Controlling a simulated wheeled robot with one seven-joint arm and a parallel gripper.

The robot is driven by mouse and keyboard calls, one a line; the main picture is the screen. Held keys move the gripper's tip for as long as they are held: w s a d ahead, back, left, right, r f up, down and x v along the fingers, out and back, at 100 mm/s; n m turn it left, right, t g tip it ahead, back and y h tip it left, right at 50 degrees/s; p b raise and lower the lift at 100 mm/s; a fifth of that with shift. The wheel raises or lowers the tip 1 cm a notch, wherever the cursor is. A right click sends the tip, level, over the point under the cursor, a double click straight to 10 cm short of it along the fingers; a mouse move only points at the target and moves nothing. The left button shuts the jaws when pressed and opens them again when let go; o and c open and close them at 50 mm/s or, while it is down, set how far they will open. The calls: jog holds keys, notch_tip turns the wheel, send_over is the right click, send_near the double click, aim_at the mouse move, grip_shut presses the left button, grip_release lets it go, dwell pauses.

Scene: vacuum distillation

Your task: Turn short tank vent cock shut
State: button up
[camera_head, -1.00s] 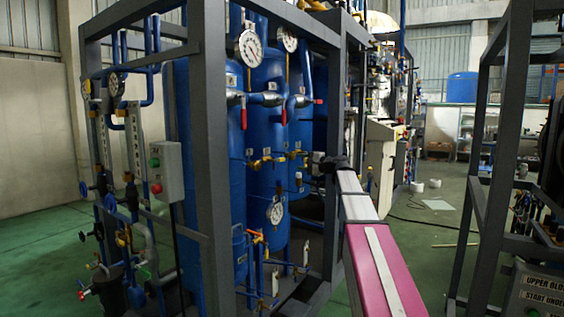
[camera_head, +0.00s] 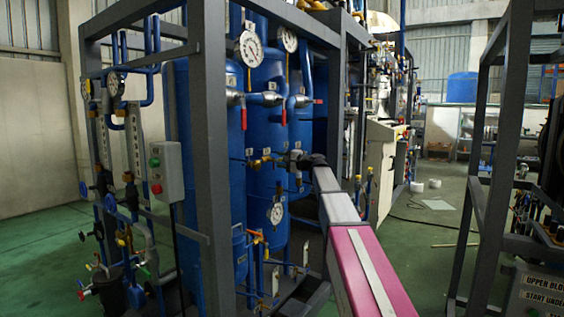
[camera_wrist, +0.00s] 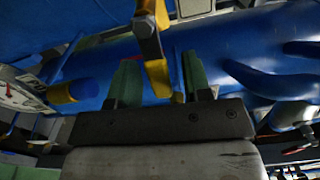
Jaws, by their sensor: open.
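In the wrist view, a yellow-orange cock handle (camera_wrist: 151,50) reaches down between the two green fingers of my gripper (camera_wrist: 157,72). The fingers are open, one on each side of it, with gaps visible. Blue tank surface (camera_wrist: 220,55) fills the view behind. In the head view, my gripper (camera_head: 284,160) is in front of the blue tanks (camera_head: 266,205), at the level of a row of small yellow cocks (camera_head: 256,162). My gripper hides part of that row. I cannot tell which cock is the short tank vent, or its exact angle.
A grey frame post (camera_head: 212,160) stands left of my arm, and another post (camera_head: 333,120) stands close behind it. Pressure gauges (camera_head: 250,48) and red-handled valves (camera_head: 243,117) are above. A dial gauge (camera_head: 276,212) is below. Open green floor (camera_head: 425,250) lies to the right.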

jog(key=shift+c, duration=0.3)
grip_shut()
jog(key=shift+f, duration=0.1)
jog(key=s+a+f+m, duration=0.3)
jog(key=s+f+m, duration=0.1)
jog(key=m, duration=1.3)
jog(key=shift+f, duration=0.35)
jog(key=shift+s+a, duration=0.15)
jog(key=shift+o, duration=0.3)
grip_release()
